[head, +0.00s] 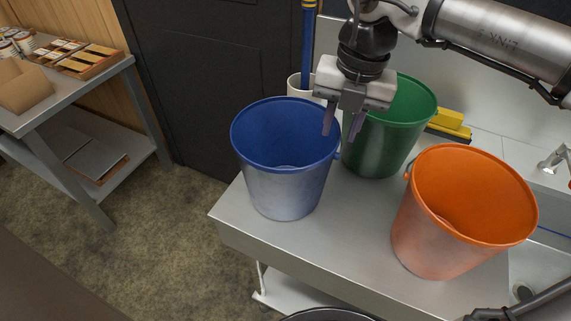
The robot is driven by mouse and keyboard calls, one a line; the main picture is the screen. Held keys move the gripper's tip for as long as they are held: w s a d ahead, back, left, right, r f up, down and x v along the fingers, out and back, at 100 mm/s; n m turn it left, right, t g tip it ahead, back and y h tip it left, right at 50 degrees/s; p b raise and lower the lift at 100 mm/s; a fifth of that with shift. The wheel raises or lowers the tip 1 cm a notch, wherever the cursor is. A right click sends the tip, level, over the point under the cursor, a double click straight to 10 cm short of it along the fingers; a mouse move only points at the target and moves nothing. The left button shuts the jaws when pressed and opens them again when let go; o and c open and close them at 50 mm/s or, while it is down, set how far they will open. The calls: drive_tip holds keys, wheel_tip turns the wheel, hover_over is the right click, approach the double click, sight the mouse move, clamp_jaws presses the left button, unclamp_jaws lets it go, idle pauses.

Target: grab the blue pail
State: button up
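The blue pail (287,190) stands upright on the steel counter (300,242), near its left end. Its top is open and its inside looks empty. My gripper (342,120) hangs from above at the pail's right rim, with its fingers pointing down and spread apart. In the picture the left finger overlaps the pail's right rim and the right finger overlaps the green pail. I cannot tell whether the fingers straddle the blue rim or hover above it. Nothing is seen held.
A green pail (378,150) stands close behind on the right, and an orange pail (445,235) at the front right. A white container (295,86) with a blue handle and a yellow block (452,118) sit behind. A side table (75,85) with boxes is at far left.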

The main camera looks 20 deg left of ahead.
sight(338, 137)
wheel_tip(338, 137, down, 4)
drive_tip(key=shift+s+a+f+p, duration=0.15)
drive_tip(key=shift+f+p, duration=0.05)
drive_tip(key=shift+p, duration=0.4)
drive_tip(key=shift+c, duration=0.3)
clamp_jaws()
idle(0.7)
